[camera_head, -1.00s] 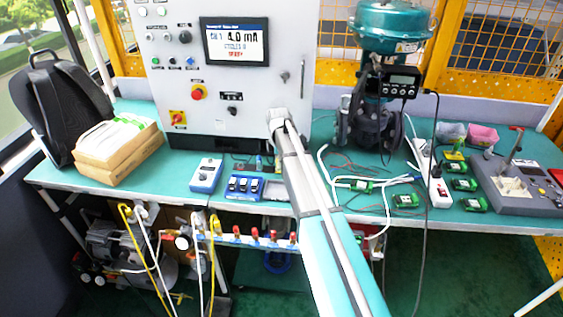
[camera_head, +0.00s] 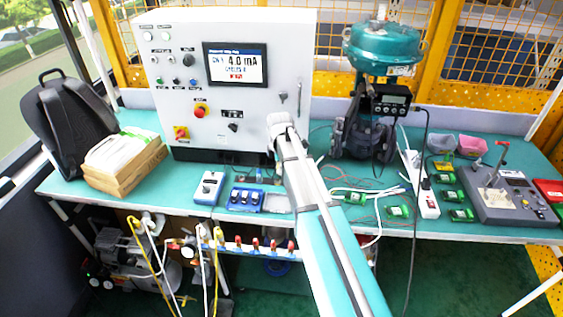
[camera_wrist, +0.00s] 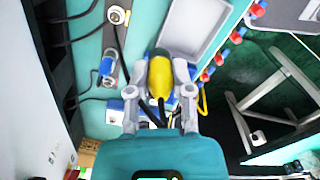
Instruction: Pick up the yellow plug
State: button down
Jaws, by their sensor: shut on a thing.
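The yellow plug (camera_wrist: 160,78) is in the middle of the wrist view, a rounded yellow body with a dark grey end. My gripper (camera_wrist: 163,72) has one grey finger on each side of it and is shut on it. Dark cable runs below the plug, between the fingers. In the head view my arm covers most of the gripper area, and I cannot make out the plug there.
A grey tray (camera_wrist: 197,28) lies close to the plug. A blue connector (camera_wrist: 107,68) lies left of it. The control cabinet (camera_head: 230,120) stands behind my arm, and the teal valve actuator (camera_head: 383,50) stands to the right. Red-handled valves (camera_head: 255,244) line the bench's front edge.

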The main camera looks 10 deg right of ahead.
jog(key=s+r+p, duration=0.2)
jog(key=s+r, duration=0.1)
jog(key=s, duration=0.4)
jog(key=shift+s+a+r+p, duration=0.15)
jog(key=shift+s+a+p, duration=0.1)
jog(key=shift+s+p, duration=0.05)
jog(key=shift+w, duration=0.15)
dwell(0.5)
